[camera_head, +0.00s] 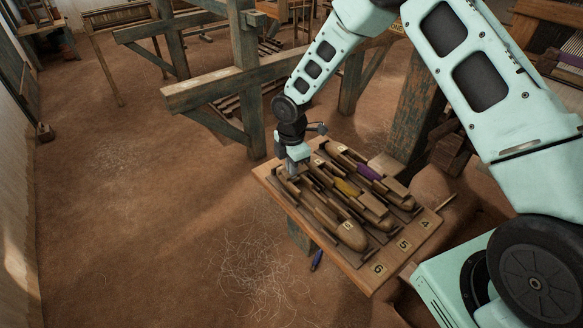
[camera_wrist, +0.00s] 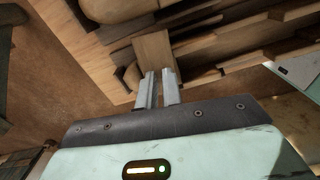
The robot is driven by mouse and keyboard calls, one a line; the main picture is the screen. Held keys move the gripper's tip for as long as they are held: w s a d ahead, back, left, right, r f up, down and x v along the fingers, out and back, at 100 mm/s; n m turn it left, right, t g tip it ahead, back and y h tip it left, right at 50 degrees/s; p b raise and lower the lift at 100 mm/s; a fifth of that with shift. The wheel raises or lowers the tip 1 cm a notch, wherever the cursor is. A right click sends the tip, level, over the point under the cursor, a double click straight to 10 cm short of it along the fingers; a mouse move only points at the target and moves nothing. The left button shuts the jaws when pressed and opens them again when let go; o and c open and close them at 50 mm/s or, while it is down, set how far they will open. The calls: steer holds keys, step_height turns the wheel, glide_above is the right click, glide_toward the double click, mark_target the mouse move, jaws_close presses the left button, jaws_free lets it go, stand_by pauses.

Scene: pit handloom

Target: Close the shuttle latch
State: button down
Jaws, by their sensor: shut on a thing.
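Three wooden shuttles lie side by side on a board (camera_head: 421,232) marked 4, 5 and 6. The left shuttle (camera_head: 350,236) is by the 6, the middle one has a yellow bobbin (camera_head: 346,187), and the right one a purple bobbin (camera_head: 368,172). My gripper (camera_head: 293,174) is low over the far end of the left shuttle. In the wrist view its fingers (camera_wrist: 158,77) are nearly together at a flat wooden piece (camera_wrist: 153,52), seemingly the latch, and shut on it. The contact is partly hidden, and I cannot tell the latch's position.
A weathered timber frame (camera_head: 240,80) stands behind the board, with a thick post (camera_head: 413,105) at its right.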

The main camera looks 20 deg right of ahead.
steer(key=m, duration=0.4)
steer(key=shift+s, duration=0.1)
steer(key=m, duration=0.4)
steer(key=shift+s+a+m+b, duration=0.1)
steer(key=shift+m+b, duration=0.25)
steer(key=shift+m, duration=0.05)
steer(key=m, duration=0.3)
steer(key=shift+m, duration=0.3)
steer(key=shift+s+a+m, duration=0.1)
steer(key=shift+m, duration=1.8)
steer(key=c, duration=1.8)
jaws_free()
